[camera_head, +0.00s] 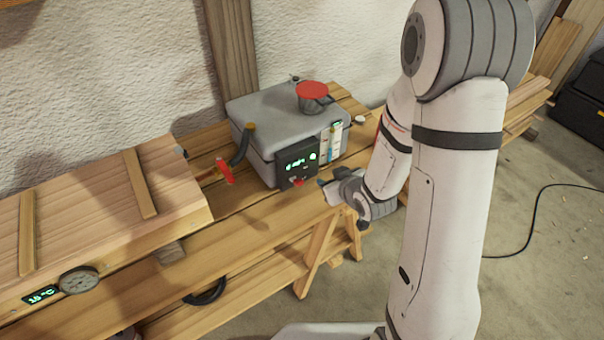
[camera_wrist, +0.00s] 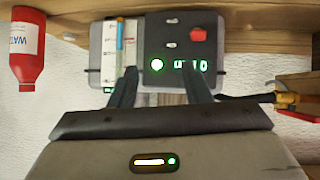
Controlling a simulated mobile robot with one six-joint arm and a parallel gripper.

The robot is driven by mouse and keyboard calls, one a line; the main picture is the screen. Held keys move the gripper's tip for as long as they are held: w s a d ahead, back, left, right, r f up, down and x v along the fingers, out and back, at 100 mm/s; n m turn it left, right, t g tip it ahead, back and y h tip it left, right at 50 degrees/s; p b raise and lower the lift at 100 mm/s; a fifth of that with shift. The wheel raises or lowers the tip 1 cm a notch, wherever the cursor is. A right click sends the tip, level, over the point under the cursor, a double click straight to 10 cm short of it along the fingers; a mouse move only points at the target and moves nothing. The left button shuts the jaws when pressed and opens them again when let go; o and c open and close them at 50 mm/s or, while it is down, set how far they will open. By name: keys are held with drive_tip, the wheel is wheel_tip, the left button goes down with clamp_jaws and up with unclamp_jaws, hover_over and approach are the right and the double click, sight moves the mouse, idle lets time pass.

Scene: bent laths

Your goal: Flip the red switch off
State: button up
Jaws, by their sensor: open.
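The red switch (camera_head: 298,182) sits low on the dark control panel (camera_head: 291,156) on the front of a grey box. In the wrist view, which is upside down, the red switch (camera_wrist: 198,34) shows on the panel beside two small pale toggles. A green lamp and a green readout are lit on the panel. I cannot tell the switch's position clearly. My gripper (camera_head: 326,188) is just right of the switch in the head view, in front of the box. In the wrist view, the fingers of my gripper (camera_wrist: 158,72) are apart and empty, not touching the switch.
The grey box (camera_head: 250,105) carries a red-topped pot (camera_head: 312,92). A red valve handle (camera_head: 224,172) and black hose are left of it. A red bottle (camera_wrist: 27,50) shows in the wrist view.

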sight(301, 183)
drive_tip(key=w+a+f+y, duration=0.1)
drive_tip(key=a+f, duration=0.1)
drive_tip(key=w+a+f+y, duration=0.1)
drive_tip(key=w+a+f, duration=0.1)
drive_tip(key=a, duration=0.1)
drive_tip(key=w+a+f+y+p, duration=0.1)
drive_tip(key=a+f, duration=0.2)
drive_tip(key=shift+w+f+n+t, duration=0.1)
drive_tip(key=shift+w+n+t, duration=0.2)
drive_tip(key=shift+t, duration=0.1)
drive_tip(key=shift+c, duration=0.4)
clamp_jaws()
drive_tip(key=shift+f, duration=0.1)
